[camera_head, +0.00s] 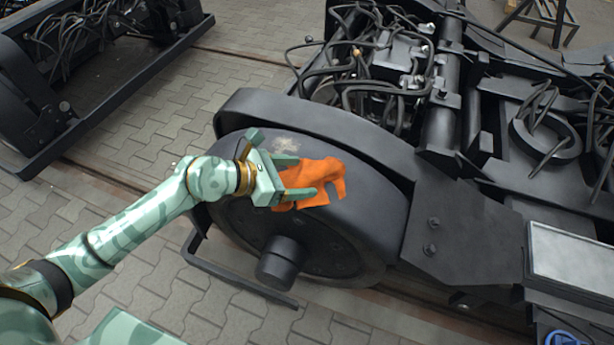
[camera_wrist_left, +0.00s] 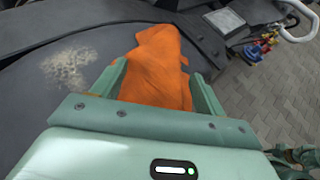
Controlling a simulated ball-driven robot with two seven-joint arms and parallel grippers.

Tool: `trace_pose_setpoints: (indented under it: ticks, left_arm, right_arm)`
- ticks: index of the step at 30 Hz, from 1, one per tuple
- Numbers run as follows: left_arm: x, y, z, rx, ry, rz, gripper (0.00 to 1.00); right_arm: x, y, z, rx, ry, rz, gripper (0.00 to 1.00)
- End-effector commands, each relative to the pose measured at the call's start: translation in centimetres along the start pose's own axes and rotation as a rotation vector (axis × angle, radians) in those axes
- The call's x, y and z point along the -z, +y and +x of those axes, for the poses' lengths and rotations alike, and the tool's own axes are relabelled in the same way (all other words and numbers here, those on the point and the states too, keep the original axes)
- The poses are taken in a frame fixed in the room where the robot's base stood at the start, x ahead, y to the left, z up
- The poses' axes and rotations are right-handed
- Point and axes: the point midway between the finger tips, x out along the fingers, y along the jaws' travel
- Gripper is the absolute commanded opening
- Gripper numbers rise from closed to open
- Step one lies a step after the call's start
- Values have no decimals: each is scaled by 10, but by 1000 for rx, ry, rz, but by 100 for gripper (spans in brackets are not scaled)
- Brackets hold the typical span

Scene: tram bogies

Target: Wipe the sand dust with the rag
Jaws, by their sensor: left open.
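The orange rag (camera_head: 322,178) lies draped on the dark top of the wheel in the head view. It also shows in the left wrist view (camera_wrist_left: 157,62), between and beyond the fingers. My left gripper (camera_head: 304,176) is open, with its two fingers on either side of the rag's near part; whether they touch it I cannot tell. The sand dust (camera_head: 284,144) is a pale patch on the wheel, just beyond the gripper in the head view. In the left wrist view the sand dust (camera_wrist_left: 70,66) lies to the left of the rag, apart from it. My right gripper is not in view.
The wheel (camera_head: 375,215) sits under a dark curved guard (camera_head: 262,102) on the bogie. Cables and hoses (camera_head: 345,75) crowd the frame behind it. A grey panel (camera_head: 570,255) is at the right. Another bogie (camera_head: 75,85) stands at the upper left, with paved floor (camera_head: 150,135) between.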

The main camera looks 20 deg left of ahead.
Motion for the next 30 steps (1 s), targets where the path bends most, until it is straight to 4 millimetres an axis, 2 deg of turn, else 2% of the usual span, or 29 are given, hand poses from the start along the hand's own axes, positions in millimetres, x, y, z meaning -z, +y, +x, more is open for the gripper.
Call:
trace_pose_setpoints:
  ticks: [17,20,30]
  left_arm:
    - [1,0,19,1,1,-1,73]
    - [2,0,19,1,3,-2,62]
    - [3,-1,19,2,5,-4,14]
  right_arm:
    - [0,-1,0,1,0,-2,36]
    - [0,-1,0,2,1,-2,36]
    - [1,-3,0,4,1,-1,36]
